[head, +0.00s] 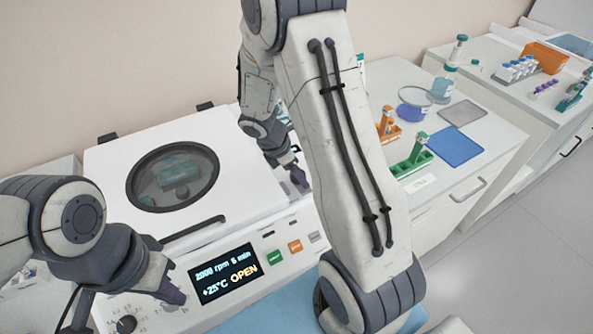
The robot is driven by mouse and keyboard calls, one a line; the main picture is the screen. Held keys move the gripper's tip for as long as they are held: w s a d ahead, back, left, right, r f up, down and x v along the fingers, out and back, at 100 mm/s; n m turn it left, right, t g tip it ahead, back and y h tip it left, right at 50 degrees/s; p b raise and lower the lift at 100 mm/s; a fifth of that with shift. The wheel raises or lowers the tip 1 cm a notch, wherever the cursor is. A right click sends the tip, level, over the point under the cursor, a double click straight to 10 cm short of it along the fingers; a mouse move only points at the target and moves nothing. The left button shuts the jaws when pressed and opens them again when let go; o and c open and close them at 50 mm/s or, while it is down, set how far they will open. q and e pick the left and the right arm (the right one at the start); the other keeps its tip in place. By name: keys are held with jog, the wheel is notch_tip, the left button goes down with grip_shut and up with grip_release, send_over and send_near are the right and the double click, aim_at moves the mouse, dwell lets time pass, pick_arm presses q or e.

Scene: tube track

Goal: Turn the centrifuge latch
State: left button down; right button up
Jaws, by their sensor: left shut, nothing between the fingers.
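The white centrifuge (240,165) stands on the bench at left, its lid down, with a round dark window (172,177). A dark bar (192,232) runs along the lid's front edge. The front display (224,274) reads OPEN. A dark round knob (125,324) sits low on the panel at left; I cannot tell which part is the latch. My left gripper (174,292) is shut and empty, in front of the panel between knob and display. My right gripper (299,179) is by the centrifuge's right side, partly hidden behind my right arm; its jaws are unclear.
Green, orange and grey buttons (295,246) sit right of the display. On the bench to the right are a green rack (410,165), a blue mat (455,147) and a grey mat (461,112). A farther bench holds an orange bin (546,57). My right arm blocks the middle.

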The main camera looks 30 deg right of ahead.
grip_shut()
jog(key=m+p, duration=0.1)
jog(key=m, duration=0.1)
jog(key=m+g+p, duration=0.1)
jog(key=m, duration=0.1)
jog(key=shift+w+r+g, duration=0.15)
jog(key=shift+g, duration=0.15)
jog(key=m+p, duration=0.1)
jog(key=m, duration=0.1)
jog(key=m+g+y, duration=0.1)
jog(key=m, duration=0.1)
jog(key=shift+w+d+m+g+p, duration=0.1)
jog(key=shift+d+m+g+p, duration=0.05)
jog(key=shift+m+g+p, duration=0.2)
jog(key=m, duration=0.2)
jog(key=m+y, duration=0.1)
jog(key=m, duration=0.1)
jog(key=shift+d+g+y+p, duration=0.1)
jog(key=shift+g+y+p, duration=0.2)
jog(key=shift+g+p, duration=0.05)
jog(key=m+y, duration=0.2)
jog(key=m, duration=0.3)
jog(key=shift+w+d, duration=0.1)
jog(key=shift+m, duration=0.25)
